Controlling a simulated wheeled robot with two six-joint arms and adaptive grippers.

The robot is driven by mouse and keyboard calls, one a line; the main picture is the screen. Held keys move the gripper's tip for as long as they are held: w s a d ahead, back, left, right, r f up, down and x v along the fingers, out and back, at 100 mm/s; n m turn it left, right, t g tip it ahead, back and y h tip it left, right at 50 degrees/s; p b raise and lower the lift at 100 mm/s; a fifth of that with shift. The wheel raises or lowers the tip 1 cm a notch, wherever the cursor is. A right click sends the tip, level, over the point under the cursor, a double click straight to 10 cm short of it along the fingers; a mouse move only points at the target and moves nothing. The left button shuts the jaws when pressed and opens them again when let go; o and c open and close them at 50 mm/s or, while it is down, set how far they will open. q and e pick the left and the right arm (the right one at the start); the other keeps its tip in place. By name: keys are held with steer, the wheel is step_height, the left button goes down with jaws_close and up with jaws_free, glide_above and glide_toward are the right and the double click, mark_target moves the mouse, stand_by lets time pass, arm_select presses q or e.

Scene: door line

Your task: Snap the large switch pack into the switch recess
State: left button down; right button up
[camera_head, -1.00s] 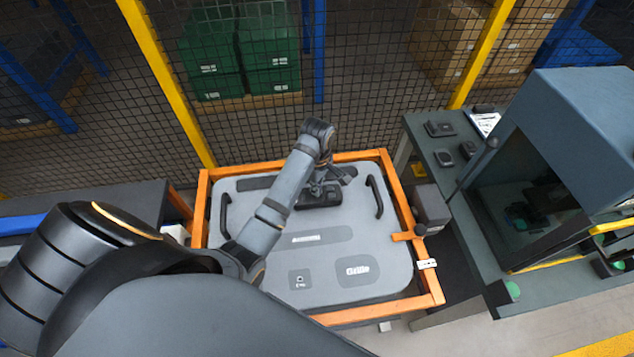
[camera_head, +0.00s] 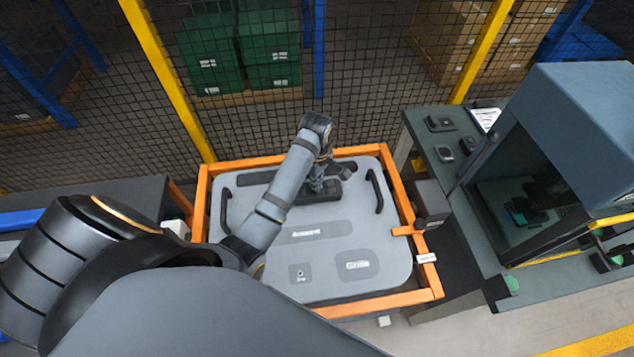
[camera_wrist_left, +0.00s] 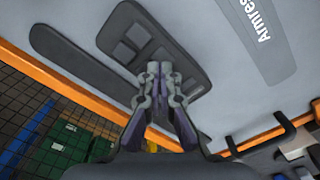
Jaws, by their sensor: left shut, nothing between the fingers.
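The large switch pack (camera_head: 309,200), a dark block with several square keys, lies in the switch recess area near the far edge of the grey door panel (camera_head: 250,265). In the left wrist view the dark pack (camera_wrist_left: 138,38) fills most of the outlined area, so the recess is hidden; I cannot tell whether it sits flush. My left gripper (camera_head: 317,188) is over the pack, and in the wrist view its fingertips (camera_wrist_left: 160,70) are together with nothing between them. They overlap the pack's lower edge; contact cannot be made out. My right gripper is not in view.
An orange frame (camera_head: 202,215) surrounds the panel. Black handles (camera_head: 375,192) rise at its sides. Flat areas labelled Armrest (camera_head: 335,229) and Grille (camera_head: 370,266) are empty. A side table (camera_head: 425,122) with small dark parts and a booth (camera_head: 585,110) stand right. Mesh fencing closes the back.

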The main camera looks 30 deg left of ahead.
arm_select(q)
steer(key=shift+f, duration=0.65)
stand_by(0.3)
step_height(320, 180, up, 3)
steer(key=p, duration=0.3)
steer(key=shift+f, duration=0.1)
steer(key=shift+r+p, duration=0.35)
steer(key=shift+r, duration=1.8)
